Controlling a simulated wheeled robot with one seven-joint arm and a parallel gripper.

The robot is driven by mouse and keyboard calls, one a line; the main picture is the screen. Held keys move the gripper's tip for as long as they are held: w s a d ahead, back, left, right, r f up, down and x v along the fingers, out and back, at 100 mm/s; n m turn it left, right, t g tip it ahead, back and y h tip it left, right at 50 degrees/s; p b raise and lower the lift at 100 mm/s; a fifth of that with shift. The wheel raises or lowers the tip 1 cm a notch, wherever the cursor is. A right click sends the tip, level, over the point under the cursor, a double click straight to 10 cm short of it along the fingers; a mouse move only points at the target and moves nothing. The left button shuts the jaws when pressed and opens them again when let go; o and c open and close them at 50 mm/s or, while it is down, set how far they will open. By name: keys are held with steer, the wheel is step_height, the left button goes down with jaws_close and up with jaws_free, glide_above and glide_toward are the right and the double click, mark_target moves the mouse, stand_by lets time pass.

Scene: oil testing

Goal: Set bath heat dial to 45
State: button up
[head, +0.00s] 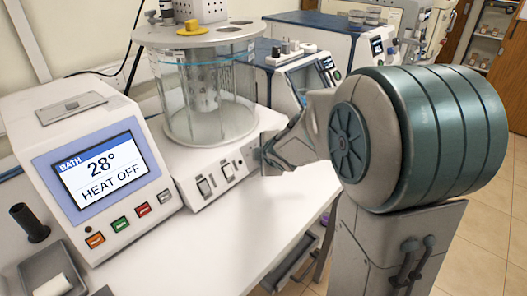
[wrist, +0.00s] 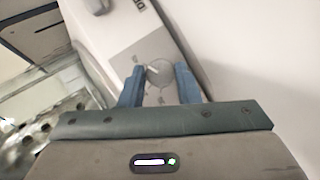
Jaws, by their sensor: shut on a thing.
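The bath (head: 205,95) is a clear glass vessel on a white base (head: 215,180). Its screen (head: 100,170) reads "BATH 28° HEAT OFF". In the wrist view a round grey dial (wrist: 159,73) with a light pointer mark sits on a grey panel with printed marks too blurred to read. My gripper (wrist: 160,80) has its two blue fingers on either side of the dial, shut on it. In the head view my gripper (head: 266,157) is at the right end of the base's front and hides the dial.
Several coloured buttons (head: 130,217) line the front below the screen. Two rocker switches (head: 215,178) are on the base, left of my gripper. A grey tray (head: 55,272) and a black cylinder (head: 29,222) are at the left. Other instruments (head: 300,75) stand behind. The white bench front (head: 250,225) is clear.

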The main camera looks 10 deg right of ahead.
stand_by(0.3)
steer(key=o, duration=1)
steer(key=shift+c, duration=0.2)
